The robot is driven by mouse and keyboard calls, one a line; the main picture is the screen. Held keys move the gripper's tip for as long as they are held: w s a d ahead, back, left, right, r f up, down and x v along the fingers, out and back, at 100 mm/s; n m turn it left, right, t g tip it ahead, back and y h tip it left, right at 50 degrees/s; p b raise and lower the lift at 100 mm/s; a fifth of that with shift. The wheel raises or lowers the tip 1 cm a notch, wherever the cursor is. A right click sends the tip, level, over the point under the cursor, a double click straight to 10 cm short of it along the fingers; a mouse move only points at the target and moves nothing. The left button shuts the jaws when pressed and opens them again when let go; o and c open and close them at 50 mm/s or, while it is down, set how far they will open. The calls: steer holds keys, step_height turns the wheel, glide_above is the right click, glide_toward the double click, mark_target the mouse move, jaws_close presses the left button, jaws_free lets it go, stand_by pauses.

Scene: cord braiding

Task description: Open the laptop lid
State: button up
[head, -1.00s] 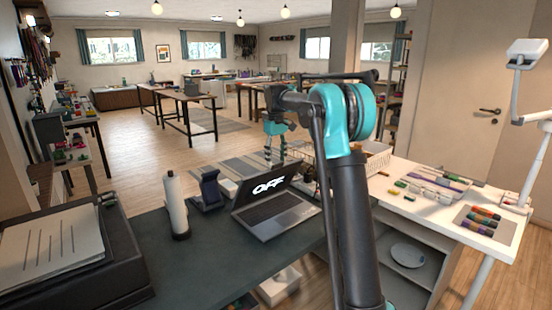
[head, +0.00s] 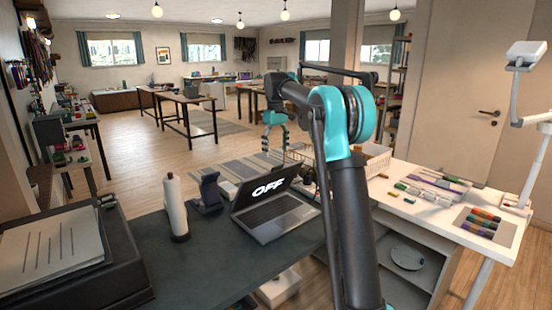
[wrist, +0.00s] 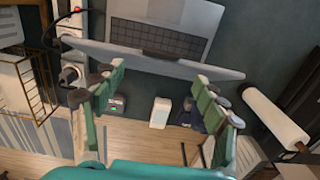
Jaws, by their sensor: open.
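The laptop (head: 275,217) sits on the dark desk with its lid (head: 264,188) raised. The screen faces me and reads "OFF". In the wrist view the keyboard (wrist: 158,37) shows beyond the lid (wrist: 150,61), which is seen nearly edge-on. My gripper (head: 275,150) is behind and above the lid in the head view, with its fingers pointing down. In the wrist view my gripper (wrist: 159,76) is open and empty, its fingers spread on the back side of the lid. Whether a fingertip touches the lid cannot be told.
A white roll (head: 176,207) and a dark phone-like stand (head: 210,190) are left of the laptop. A black case with sheets (head: 52,245) fills the desk's left end. A wire basket (head: 300,155) is behind my arm. A white table (head: 425,208) with markers is at right.

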step_height(320, 180, up, 7)
steer(key=shift+r, duration=0.15)
steer(key=shift+c, duration=0.3)
